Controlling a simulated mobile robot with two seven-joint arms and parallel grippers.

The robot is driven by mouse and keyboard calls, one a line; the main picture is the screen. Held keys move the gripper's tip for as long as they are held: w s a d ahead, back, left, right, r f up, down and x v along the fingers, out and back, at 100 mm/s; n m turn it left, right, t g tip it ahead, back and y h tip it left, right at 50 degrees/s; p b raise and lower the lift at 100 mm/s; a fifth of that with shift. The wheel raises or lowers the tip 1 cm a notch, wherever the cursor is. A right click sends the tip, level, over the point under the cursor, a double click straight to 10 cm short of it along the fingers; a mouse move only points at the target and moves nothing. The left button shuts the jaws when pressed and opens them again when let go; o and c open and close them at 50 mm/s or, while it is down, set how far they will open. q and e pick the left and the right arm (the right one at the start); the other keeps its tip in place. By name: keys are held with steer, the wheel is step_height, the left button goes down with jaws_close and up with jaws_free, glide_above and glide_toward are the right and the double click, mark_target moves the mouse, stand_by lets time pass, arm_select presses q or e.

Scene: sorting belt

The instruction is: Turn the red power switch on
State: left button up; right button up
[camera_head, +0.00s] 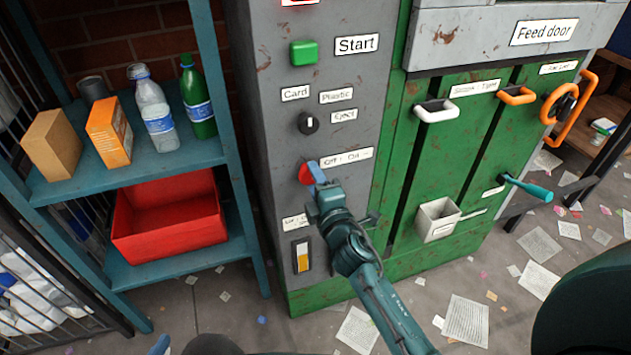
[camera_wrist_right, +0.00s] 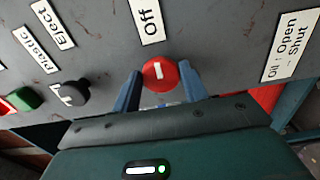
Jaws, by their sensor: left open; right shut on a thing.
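The red power switch (camera_head: 306,174) is a round knob on the grey panel, beside the "Off - On" label (camera_head: 346,159). In the right wrist view the red switch (camera_wrist_right: 160,74) shows a short white mark pointing towards the "Off" label (camera_wrist_right: 148,18). My right gripper (camera_head: 317,173) is shut on the switch, with one blue finger on each side of it. The fingers partly hide the switch in the head view. Only a blue fingertip of my left gripper (camera_head: 160,345) shows at the bottom edge of the head view, away from the panel; the rest is out of frame.
Above the switch are an eject knob (camera_head: 308,123) and a green Start button (camera_head: 303,52). A yellow and white rocker (camera_head: 302,257) is below. A shelf with bottles, boxes and a red bin (camera_head: 170,217) stands left. Green doors with handles (camera_head: 436,110) are right; paper litters the floor.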

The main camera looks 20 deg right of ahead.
stand_by(0.4)
steer(key=o, duration=0.9)
steer(key=shift+o, duration=0.2)
arm_select(q)
steer(key=shift+s, duration=0.1)
